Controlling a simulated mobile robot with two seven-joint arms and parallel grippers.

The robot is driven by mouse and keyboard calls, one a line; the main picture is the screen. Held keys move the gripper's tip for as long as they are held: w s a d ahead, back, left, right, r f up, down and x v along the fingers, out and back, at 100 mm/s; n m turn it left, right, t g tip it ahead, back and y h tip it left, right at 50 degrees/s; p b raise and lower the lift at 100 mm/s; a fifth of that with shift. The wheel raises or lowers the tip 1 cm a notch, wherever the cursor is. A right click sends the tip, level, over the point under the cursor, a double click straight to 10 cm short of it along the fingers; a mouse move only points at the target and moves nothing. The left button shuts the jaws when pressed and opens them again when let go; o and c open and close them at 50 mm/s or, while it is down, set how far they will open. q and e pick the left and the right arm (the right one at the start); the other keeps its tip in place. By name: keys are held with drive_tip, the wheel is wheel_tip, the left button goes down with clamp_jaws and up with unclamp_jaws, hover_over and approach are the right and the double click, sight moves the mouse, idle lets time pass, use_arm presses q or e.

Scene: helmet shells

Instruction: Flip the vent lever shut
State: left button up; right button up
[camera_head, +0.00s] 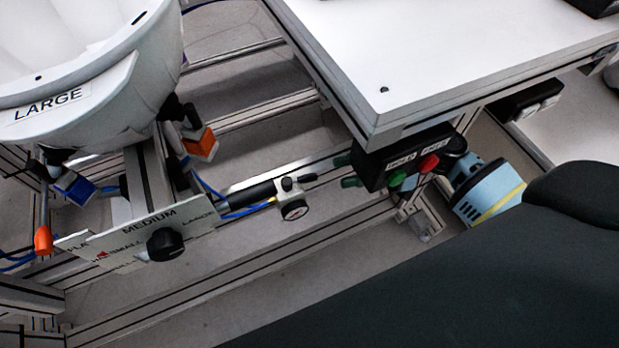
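A large white helmet shell (140,85) with a "LARGE" label sits at the upper left on a stand. The top and left side of the shell run out of the picture. I cannot make out a vent lever on the part of the shell that shows. A large dark shape at the lower right looks like my own arm, close to the camera. No fingertips of my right gripper can be made out, so its opening does not show. My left gripper is not in view.
A size plate (140,228) with a black knob (165,244) is under the shell. Orange (200,143) and blue (76,188) blocks flank the stand. A gauge (294,209) sits mid-frame. A white tabletop (440,50) overhangs a black button box (400,160) and a light-blue device (490,190).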

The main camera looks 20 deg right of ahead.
sight(311, 175)
drive_tip(key=shift+w+a+p, duration=0.15)
drive_tip(key=shift+w+a, duration=0.1)
drive_tip(key=shift+a, duration=1.05)
drive_tip(key=shift+w+a+p, duration=0.2)
drive_tip(key=shift+w+a, duration=0.05)
drive_tip(key=shift+a, duration=1)
drive_tip(key=shift+w+a+p, duration=0.15)
drive_tip(key=shift+w+a, duration=0.1)
drive_tip(key=shift+a, duration=1.05)
clamp_jaws()
